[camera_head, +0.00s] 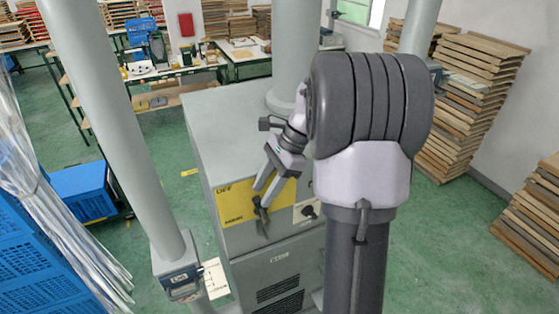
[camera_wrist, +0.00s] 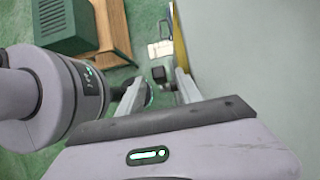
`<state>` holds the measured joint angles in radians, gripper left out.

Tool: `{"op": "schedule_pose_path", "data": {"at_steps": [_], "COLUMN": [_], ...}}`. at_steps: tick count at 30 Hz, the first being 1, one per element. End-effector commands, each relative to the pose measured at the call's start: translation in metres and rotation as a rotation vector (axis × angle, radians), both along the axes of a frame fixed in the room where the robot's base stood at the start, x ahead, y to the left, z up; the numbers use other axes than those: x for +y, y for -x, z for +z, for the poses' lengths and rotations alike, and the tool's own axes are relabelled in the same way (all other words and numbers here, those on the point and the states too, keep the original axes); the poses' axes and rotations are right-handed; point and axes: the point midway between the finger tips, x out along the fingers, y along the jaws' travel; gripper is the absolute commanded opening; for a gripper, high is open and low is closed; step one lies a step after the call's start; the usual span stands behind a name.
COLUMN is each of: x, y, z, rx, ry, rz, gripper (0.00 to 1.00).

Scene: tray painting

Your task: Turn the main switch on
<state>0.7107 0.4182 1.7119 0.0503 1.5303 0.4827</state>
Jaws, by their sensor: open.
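A yellow panel (camera_head: 237,197) with black markings is on the front of a grey cabinet (camera_head: 227,130). A dark lever-like part (camera_head: 262,217) stands out in front of this panel, and I take it for the main switch. My gripper (camera_head: 263,194) points down at the panel, with its fingers apart at the upper end of the dark part. In the wrist view, my gripper (camera_wrist: 158,92) is open, and a small dark block (camera_wrist: 158,74) shows between and beyond its fingertips. I cannot tell whether the fingers touch it.
A round black knob (camera_head: 309,212) on a pale plate is right of the yellow panel. A grey post (camera_head: 120,120) stands left of the cabinet. Blue crates (camera_head: 30,255) are at the left. Stacked boards (camera_head: 470,90) are at the right. Green floor lies between.

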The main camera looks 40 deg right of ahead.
Motion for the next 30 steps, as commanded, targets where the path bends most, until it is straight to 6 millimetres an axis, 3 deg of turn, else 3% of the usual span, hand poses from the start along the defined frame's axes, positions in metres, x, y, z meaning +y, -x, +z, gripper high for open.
{"op": "schedule_pose_path", "data": {"at_steps": [15,20,27,30], "x": [-0.061,-0.069,-0.069,-0.061], "y": [0.017,0.019,0.020,0.017], "z": [0.110,0.123,0.124,0.122], "rx": [-0.002,-0.001,0.000,-0.003], "ry": [0.001,0.000,0.000,0.009], "rz": [-0.002,-0.001,0.000,0.048], "gripper": [0.42,0.42,0.42,0.24]}}
